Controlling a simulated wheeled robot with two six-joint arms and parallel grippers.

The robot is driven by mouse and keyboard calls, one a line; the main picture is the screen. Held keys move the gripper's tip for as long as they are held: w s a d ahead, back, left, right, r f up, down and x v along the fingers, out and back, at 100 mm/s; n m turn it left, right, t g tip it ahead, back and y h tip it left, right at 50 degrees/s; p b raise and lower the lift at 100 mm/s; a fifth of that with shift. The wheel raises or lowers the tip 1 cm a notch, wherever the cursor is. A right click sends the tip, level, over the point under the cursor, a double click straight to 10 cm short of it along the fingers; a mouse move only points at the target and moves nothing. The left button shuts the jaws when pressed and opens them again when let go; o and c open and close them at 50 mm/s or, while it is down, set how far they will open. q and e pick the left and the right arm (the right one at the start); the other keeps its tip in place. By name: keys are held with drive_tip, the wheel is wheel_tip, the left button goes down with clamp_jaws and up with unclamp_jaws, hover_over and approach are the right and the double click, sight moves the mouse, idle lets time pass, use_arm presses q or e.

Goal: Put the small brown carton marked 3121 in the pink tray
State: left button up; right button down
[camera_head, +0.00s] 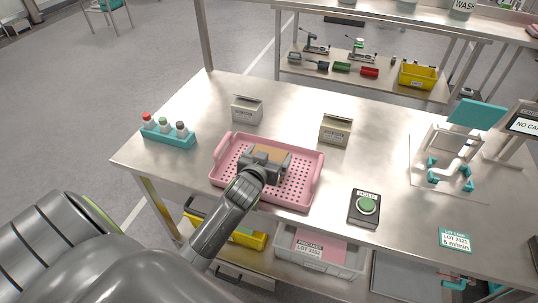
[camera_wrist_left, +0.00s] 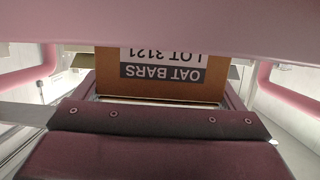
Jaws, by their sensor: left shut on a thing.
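The pink tray (camera_head: 311,190) with a perforated floor lies on the metal table in the head view. My left gripper (camera_head: 267,160) is inside the tray's outline, shut on the small brown carton (camera_head: 270,151). In the left wrist view the carton (camera_wrist_left: 165,88) shows a label reading OAT BARS LOT 3121, upside down in the picture. I cannot tell whether the carton touches the tray floor. The gripper hides part of it. My right gripper is not in view.
A teal rack (camera_head: 168,137) with bottles is at the left. A green HOLD button (camera_head: 367,205) is right of the tray. A teal-topped fixture (camera_head: 455,150) stands farther right.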

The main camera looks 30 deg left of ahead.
use_arm(q)
drive_tip(key=shift+f, duration=0.15)
drive_tip(key=o, duration=1.1)
drive_tip(key=shift+s+r, duration=0.1)
drive_tip(key=shift+r, duration=0.1)
drive_tip(key=b+v, duration=0.1)
drive_tip(key=v, duration=1.1)
